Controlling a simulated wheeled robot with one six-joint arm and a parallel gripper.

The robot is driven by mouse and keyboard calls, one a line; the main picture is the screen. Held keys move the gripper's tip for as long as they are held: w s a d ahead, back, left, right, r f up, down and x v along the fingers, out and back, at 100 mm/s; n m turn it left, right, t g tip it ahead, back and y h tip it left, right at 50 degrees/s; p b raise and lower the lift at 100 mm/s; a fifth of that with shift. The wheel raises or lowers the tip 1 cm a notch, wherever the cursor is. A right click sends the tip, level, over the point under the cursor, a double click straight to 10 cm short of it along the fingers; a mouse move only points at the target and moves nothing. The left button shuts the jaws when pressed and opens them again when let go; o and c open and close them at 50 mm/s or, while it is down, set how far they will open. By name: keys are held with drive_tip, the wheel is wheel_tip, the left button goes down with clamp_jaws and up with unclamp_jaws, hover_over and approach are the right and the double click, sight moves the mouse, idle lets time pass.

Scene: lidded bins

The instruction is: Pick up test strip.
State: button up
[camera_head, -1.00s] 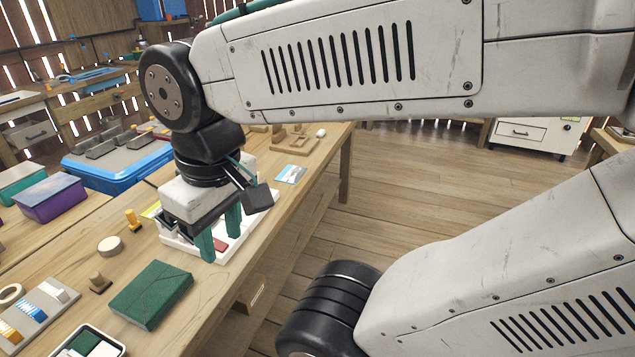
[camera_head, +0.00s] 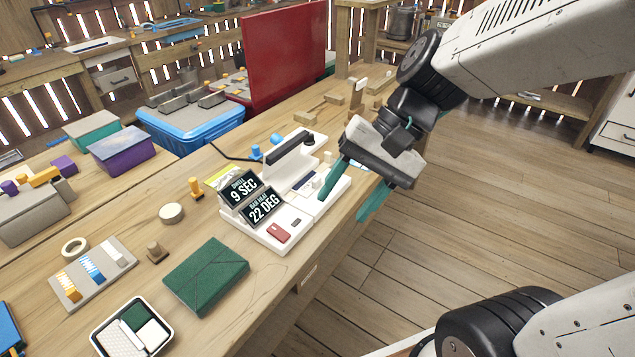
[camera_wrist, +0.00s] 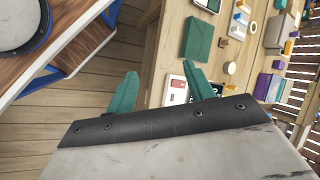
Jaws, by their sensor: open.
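My gripper (camera_head: 341,208) is open and empty, with its two green fingers apart at the table's right edge, beside the white device. In the wrist view, my gripper (camera_wrist: 160,74) also shows nothing between its fingers. The white device (camera_head: 326,196) has two dark displays reading 9 SEC and 22 DEG, a black bar and a red pad (camera_head: 279,232). I cannot surely identify the test strip. A light-blue and white card (camera_head: 369,168) lies on the table behind my gripper, mostly hidden by it. The device's right end is partly behind a finger.
A dark green box (camera_head: 207,275), a white tray (camera_head: 164,341) and a grey rack (camera_head: 93,272) stand at the front left. Floor is open to the right.

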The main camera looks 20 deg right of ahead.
drive_tip(key=w+a+f+m+t+y, duration=0.1)
drive_tip(key=w+a+f+m+y, duration=0.1)
drive_tip(key=w+m+y, duration=0.4)
drive_tip(key=m+t+h, duration=0.4)
drive_tip(key=m+t, duration=0.6)
drive_tip(key=m, duration=0.7)
approach(318, 179)
drive_tip(key=shift+w+a+f, duration=0.2)
drive_tip(key=shift+w+a, duration=0.9)
drive_tip(key=shift+a, duration=0.15)
drive_tip(key=shift+w+a+f+m+h, duration=0.15)
drive_tip(key=shift+w+f+m+h, duration=0.05)
drive_tip(key=shift+w+f, duration=0.25)
drive_tip(key=shift+w+a+f+m+h, duration=0.2)
drive_tip(key=shift+w+f, duration=0.1)
drive_tip(key=shift+w, duration=0.1)
drive_tip(key=x, duration=0.5)
drive_tip(key=shift+w+a+f, duration=0.15)
drive_tip(key=shift+a, duration=0.15)
drive_tip(key=c, duration=1)
